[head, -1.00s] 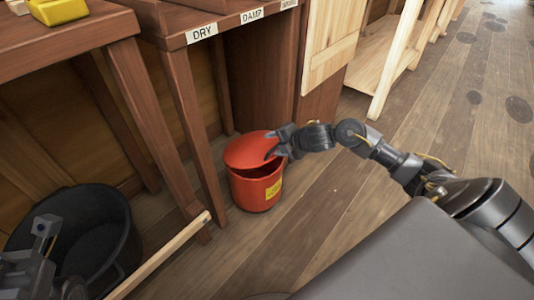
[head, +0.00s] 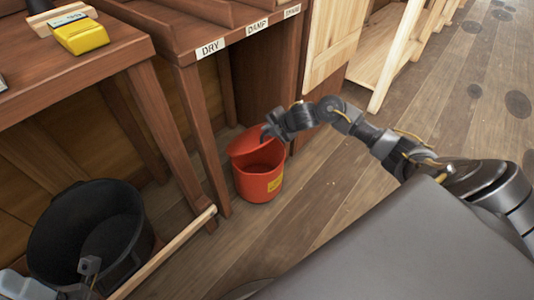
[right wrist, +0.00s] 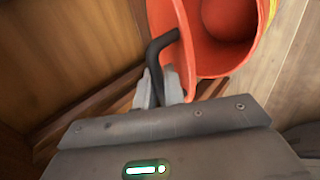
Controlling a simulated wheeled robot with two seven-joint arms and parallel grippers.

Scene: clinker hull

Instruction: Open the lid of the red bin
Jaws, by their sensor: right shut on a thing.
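The red bin (head: 260,187) stands on the floor beside the bench leg, a yellow label on its front. Its red lid (head: 246,141) is tilted up steeply at the back, and the bin's inside shows. My right gripper (head: 268,131) is at the lid's upper edge. In the right wrist view my right gripper (right wrist: 160,88) is shut on the dark handle (right wrist: 157,50) of the raised lid (right wrist: 166,18), and the open bin (right wrist: 232,40) shows beside it. My left gripper (head: 88,268) is low at the left, in front of a black tub; its jaws are unclear.
The black tub (head: 50,232) stands at the lower left, with a wooden rail (head: 165,250) beside it. A wooden bench (head: 170,85) with labels DRY and DAMP rises behind the bin. A yellow block (head: 82,36) lies on the left bench. The plank floor to the right is clear.

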